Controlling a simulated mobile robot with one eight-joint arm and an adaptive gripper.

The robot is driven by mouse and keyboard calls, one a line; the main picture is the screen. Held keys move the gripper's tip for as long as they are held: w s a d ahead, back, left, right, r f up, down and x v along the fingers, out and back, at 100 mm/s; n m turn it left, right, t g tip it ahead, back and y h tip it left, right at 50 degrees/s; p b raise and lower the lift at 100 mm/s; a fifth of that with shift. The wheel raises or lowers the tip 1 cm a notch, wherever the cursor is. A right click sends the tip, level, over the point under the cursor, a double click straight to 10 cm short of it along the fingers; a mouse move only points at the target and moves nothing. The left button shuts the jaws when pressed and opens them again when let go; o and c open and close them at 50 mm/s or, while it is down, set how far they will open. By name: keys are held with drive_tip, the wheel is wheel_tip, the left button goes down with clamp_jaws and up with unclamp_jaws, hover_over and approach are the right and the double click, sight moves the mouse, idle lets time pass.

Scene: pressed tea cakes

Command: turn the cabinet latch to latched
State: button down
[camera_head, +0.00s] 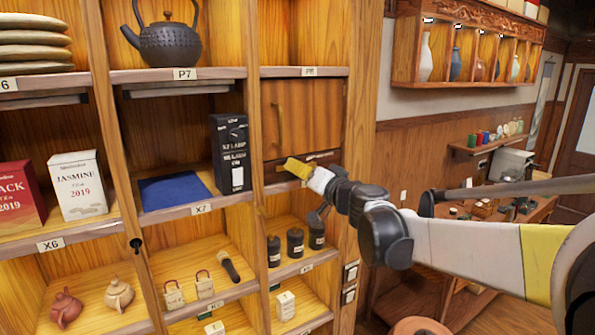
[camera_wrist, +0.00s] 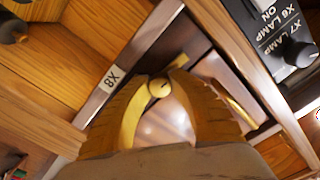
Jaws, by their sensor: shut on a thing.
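The wooden cabinet door (camera_head: 312,118) looks closed in the head view, with a vertical handle (camera_head: 278,128) on its left side. The latch is a small brass round knob (camera_wrist: 160,88) with a short bar reaching to the upper right in the wrist view. My gripper (camera_wrist: 158,84) has its two yellow fingers on either side of the knob, shut on it. In the head view my gripper (camera_head: 297,168) is at the cabinet's lower edge and covers much of the latch. I cannot tell whether the latch is latched.
A black lamp box (camera_head: 231,152) stands just left of the cabinet and also shows in the wrist view (camera_wrist: 285,38). A shelf edge with an X8 label (camera_wrist: 114,77) runs close below the latch. Black canisters (camera_head: 295,242) stand on the shelf beneath.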

drive_tip(key=m+b, duration=0.2)
drive_tip(key=m, duration=0.2)
drive_tip(key=shift+m, duration=0.3)
drive_tip(key=m+b, duration=0.2)
drive_tip(key=m, duration=0.2)
drive_tip(key=shift+m, duration=0.3)
drive_tip(key=m+b, duration=0.1)
drive_tip(key=m, duration=0.3)
drive_tip(key=shift+m+b, duration=0.5)
drive_tip(key=shift+m, duration=1.5)
drive_tip(key=c, duration=1.2)
unclamp_jaws()
drive_tip(key=shift+o, duration=0.2)
